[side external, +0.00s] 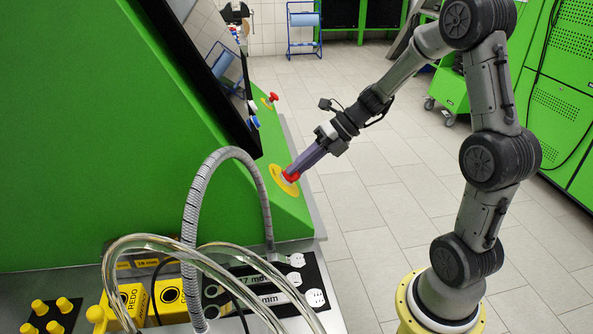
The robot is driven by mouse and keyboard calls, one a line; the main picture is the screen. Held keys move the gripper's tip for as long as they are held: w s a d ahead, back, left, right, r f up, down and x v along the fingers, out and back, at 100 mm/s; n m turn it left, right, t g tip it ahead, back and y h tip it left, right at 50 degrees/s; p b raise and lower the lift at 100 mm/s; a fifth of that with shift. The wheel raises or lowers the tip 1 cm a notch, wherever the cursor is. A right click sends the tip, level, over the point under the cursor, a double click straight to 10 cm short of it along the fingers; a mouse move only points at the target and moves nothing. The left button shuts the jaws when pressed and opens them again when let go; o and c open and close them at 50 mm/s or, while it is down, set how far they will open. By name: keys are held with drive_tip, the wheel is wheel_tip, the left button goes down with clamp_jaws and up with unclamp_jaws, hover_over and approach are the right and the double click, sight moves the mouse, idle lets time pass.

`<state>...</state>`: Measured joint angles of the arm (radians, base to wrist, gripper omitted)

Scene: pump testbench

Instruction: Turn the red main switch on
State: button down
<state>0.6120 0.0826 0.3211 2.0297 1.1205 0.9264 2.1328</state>
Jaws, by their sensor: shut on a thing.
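The red main switch (291,175) sits on a round yellow plate (279,184) low on the sloped green panel of the testbench. My gripper (294,170) reaches in from the upper right and is shut on the red switch. The fingers cover part of the switch, so its turn position cannot be told.
A red emergency button (272,97) and small blue and white knobs (254,121) sit farther up the green panel (90,120). A grey corrugated hose (190,215) and clear hoses (150,242) arch in front. Yellow blocks (168,293) stand at the lower left.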

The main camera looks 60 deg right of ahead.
drive_tip(key=m, duration=0.3)
drive_tip(key=shift+c, duration=0.8)
unclamp_jaws()
drive_tip(key=v, duration=0.6)
idle(0.3)
drive_tip(key=shift+a, duration=0.1)
